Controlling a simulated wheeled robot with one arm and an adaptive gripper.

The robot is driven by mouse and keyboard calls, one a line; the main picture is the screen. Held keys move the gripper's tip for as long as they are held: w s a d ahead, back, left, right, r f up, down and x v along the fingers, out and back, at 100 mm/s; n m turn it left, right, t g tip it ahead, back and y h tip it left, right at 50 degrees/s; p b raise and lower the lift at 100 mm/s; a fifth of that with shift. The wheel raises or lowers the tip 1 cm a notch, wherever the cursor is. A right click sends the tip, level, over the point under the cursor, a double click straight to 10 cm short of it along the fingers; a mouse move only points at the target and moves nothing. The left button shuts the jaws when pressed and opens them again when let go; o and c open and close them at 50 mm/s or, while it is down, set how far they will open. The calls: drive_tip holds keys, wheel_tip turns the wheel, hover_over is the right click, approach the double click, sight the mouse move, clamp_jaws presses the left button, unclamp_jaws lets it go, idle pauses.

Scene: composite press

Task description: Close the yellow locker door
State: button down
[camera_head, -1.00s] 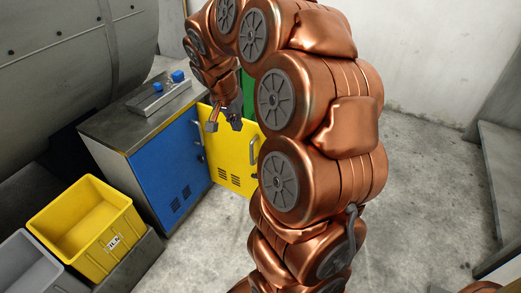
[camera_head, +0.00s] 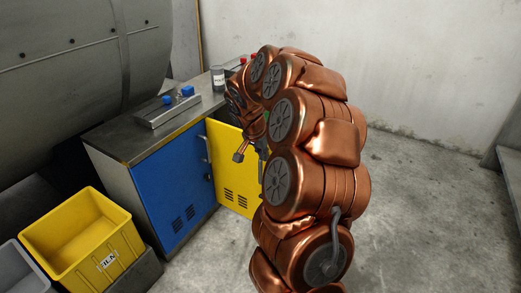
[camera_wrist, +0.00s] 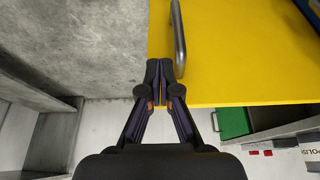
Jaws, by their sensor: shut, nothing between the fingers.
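The yellow locker door (camera_head: 222,158) stands swung out beside the blue door (camera_head: 172,185) of the grey-topped cabinet. My arm hides its right part in the head view. The yellow door (camera_wrist: 245,55) fills the upper right of the wrist view, with its metal bar handle (camera_wrist: 179,42) near the left edge. My gripper (camera_wrist: 160,66) is shut and empty. Its tips lie beside the handle's lower end in that picture; I cannot tell whether they touch it. In the head view my gripper (camera_head: 250,154) is in front of the yellow door, partly hidden by my arm.
A yellow crate (camera_head: 75,262) stands front left. The floor (camera_head: 430,220) at right is clear.

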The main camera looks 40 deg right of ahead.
drive_tip(key=shift+w+d+f+b, duration=0.2)
drive_tip(key=shift+d+f, duration=0.05)
drive_tip(key=shift+d, duration=0.5)
drive_tip(key=shift+w+d+f+b, duration=0.2)
drive_tip(key=shift+d+f, duration=0.1)
drive_tip(key=shift+d, duration=0.45)
drive_tip(key=shift+w+d+f+b, duration=0.15)
drive_tip(key=shift+w+d+f, duration=0.1)
drive_tip(key=shift+d, duration=0.5)
